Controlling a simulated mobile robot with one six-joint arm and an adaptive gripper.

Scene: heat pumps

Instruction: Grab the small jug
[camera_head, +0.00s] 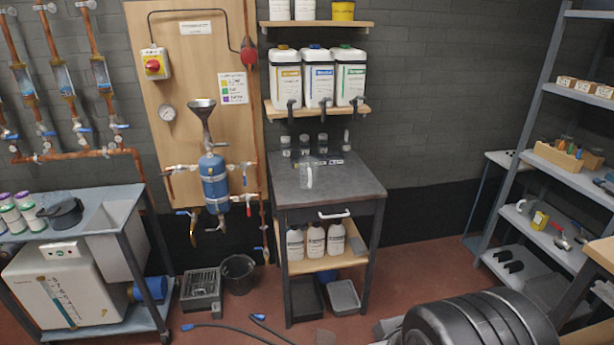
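A small clear jug (307,177) with a handle on its right side stands upright on the dark grey top of a small workbench (345,183). It stands near the middle of that top, apart from the row of small jars behind it. My gripper's fingers do not show in this view. A large dark rounded part at the lower right looks like part of my own arm, well apart from the jug.
Small jars (304,145) line the back of the bench. Above it, a wooden shelf (363,111) holds three white canisters (318,77) with dark taps hanging down. A blue tank (214,182) with pipes stands left. The bench top's front right is clear.

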